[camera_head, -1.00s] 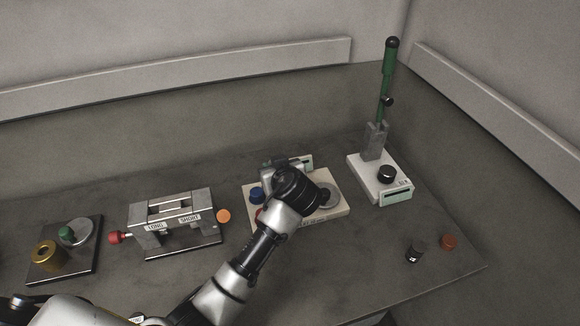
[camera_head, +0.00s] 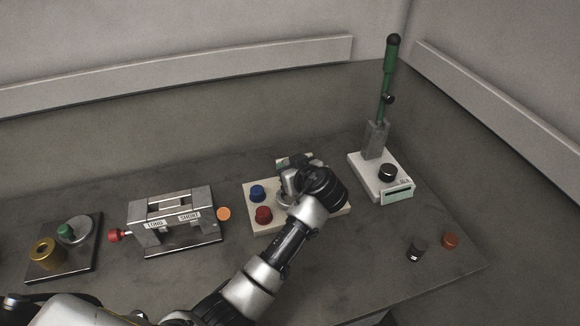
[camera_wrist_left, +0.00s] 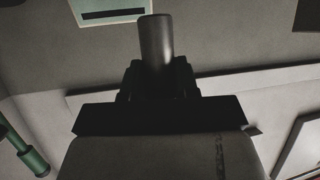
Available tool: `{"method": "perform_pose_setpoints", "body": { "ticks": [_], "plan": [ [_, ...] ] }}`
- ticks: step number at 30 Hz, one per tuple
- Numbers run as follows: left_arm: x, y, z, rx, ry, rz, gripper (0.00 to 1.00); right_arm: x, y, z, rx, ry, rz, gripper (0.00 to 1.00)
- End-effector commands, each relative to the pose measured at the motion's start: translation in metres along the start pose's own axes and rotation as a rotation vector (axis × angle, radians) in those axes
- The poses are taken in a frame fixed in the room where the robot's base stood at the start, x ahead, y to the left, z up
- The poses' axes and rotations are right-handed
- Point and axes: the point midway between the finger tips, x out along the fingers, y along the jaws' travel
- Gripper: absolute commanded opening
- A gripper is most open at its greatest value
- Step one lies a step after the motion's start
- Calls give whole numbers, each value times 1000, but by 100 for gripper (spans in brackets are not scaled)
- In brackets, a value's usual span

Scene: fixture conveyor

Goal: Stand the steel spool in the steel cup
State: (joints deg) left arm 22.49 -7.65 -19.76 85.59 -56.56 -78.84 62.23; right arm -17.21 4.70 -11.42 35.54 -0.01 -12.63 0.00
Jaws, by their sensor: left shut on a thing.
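My left gripper (camera_head: 288,180) is over the pale base in the middle of the table in the head view. In the left wrist view the gripper (camera_wrist_left: 158,82) is shut on a smooth grey cylinder (camera_wrist_left: 156,38), which appears to be the steel spool. Its lower part is hidden between the fingers. I cannot clearly pick out the steel cup. A brass cup-like ring (camera_head: 43,251) stands on the dark plate at the far left. My right gripper is not in view.
The pale base (camera_head: 262,228) carries a blue knob (camera_head: 257,193) and a red knob (camera_head: 263,214). A grey fixture (camera_head: 172,225) stands to its left, a green-handled lever (camera_head: 388,75) to its right. A dark cylinder (camera_head: 415,252) and a rust-coloured one (camera_head: 450,240) are front right.

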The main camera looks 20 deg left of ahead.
Motion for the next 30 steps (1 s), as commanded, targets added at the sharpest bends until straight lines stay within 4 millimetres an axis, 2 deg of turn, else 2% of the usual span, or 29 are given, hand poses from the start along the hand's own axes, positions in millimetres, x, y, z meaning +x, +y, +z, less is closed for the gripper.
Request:
{"method": "perform_pose_setpoints", "body": {
  "ticks": [14,30],
  "plan": [
    [18,0,36,1,1,0,0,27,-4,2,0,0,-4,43],
    [15,0,35,0,1,1,0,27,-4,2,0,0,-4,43]
  ]
}}
